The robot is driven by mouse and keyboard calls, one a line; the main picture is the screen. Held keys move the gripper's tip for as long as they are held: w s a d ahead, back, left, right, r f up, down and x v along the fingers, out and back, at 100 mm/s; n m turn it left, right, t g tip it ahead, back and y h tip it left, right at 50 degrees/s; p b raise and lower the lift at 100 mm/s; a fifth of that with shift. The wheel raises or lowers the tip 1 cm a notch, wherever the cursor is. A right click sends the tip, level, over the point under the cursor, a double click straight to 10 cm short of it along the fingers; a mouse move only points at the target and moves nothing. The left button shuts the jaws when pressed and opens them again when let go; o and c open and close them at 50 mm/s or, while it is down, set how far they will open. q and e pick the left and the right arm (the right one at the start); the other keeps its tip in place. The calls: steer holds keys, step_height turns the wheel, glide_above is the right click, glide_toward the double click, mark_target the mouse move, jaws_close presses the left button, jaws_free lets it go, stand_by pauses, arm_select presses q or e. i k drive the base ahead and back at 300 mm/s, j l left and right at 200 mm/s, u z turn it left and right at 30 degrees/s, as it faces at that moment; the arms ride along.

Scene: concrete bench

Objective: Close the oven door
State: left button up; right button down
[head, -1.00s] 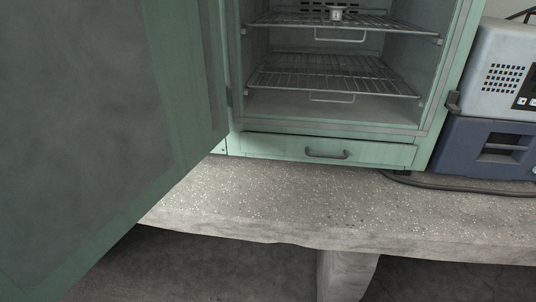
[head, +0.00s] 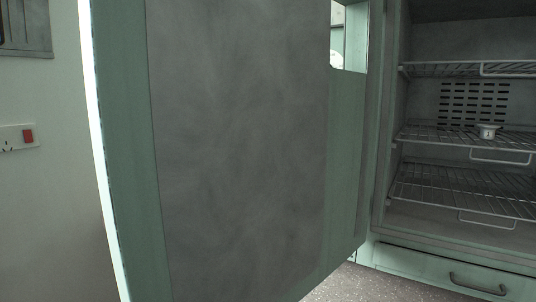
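The oven door (head: 240,140) stands wide open in the head view. It is green with a large grey inner panel, and it fills the left and middle of the picture. The oven (head: 385,150) is at the right, its chamber open to view, with several wire racks (head: 440,138) inside. A small white cup-like item (head: 487,131) sits on one of the racks. The door's hinge side meets the oven near the middle right. Neither of my grippers shows in the head view.
A green drawer front with a dark handle (head: 478,285) is below the chamber. A strip of speckled concrete bench (head: 350,284) shows at the bottom. A wall socket with a red switch (head: 28,136) is on the pale wall at the left.

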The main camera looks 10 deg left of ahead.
mark_target(233, 163)
steer(key=j+z, duration=0.4)
steer(key=j, duration=0.25)
steer(key=j+z, duration=0.4)
steer(key=j, duration=0.25)
steer(key=k+j+z, duration=0.15)
steer(key=j+z, duration=0.25)
steer(key=j, duration=0.2)
steer(key=j+z, duration=0.35)
steer(key=j, duration=0.25)
steer(key=j+z, duration=0.35)
steer(key=j, duration=0.3)
steer(key=k, duration=0.05)
